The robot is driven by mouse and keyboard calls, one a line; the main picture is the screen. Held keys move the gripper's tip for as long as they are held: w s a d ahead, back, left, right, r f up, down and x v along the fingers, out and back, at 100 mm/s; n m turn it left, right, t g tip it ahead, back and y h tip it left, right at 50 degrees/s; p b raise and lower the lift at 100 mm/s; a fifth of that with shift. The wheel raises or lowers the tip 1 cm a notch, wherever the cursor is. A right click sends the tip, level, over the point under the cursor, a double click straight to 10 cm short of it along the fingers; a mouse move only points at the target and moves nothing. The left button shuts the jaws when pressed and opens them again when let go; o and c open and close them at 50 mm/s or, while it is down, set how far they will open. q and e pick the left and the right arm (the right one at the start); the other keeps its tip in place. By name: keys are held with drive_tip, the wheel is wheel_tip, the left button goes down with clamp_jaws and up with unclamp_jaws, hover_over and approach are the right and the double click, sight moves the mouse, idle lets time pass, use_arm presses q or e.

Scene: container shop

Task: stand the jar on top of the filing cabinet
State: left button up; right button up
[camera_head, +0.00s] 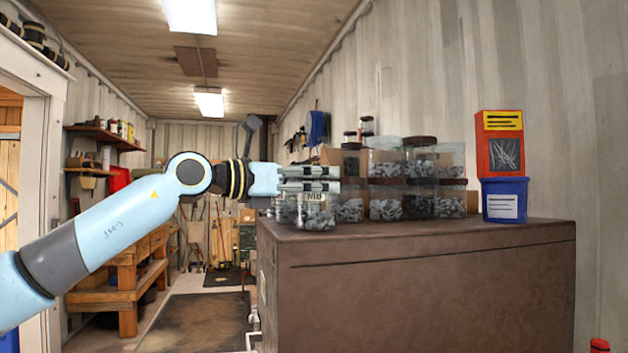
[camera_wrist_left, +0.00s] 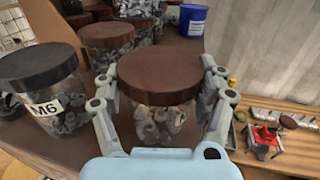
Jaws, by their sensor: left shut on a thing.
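The jar (camera_wrist_left: 158,76) is clear glass with a round brown lid and grey hardware inside. In the left wrist view it sits upright between the two fingers of my left gripper (camera_wrist_left: 160,98), which is shut on it. In the head view my left gripper (camera_head: 318,180) reaches in from the left, above the near left part of the brown filing cabinet (camera_head: 420,290). The jar's lower part (camera_head: 320,221) shows under the fingers, low at the cabinet top; I cannot tell whether it touches. Its upper part is hidden by the fingers. My right gripper is out of view.
A jar labelled M6 with a black lid (camera_wrist_left: 42,92) stands close left of the held jar in the wrist view. Stacked jars (camera_head: 386,163) stand behind on the cabinet. A blue bin (camera_head: 504,202) and red box (camera_head: 500,156) stand right. The cabinet top's front right is clear.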

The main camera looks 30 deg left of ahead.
use_arm(q)
drive_tip(key=o, duration=1.3)
drive_tip(key=shift+f, duration=0.15)
drive_tip(key=shift+c, duration=0.2)
drive_tip(key=o, duration=0.5)
drive_tip(key=shift+c, duration=0.2)
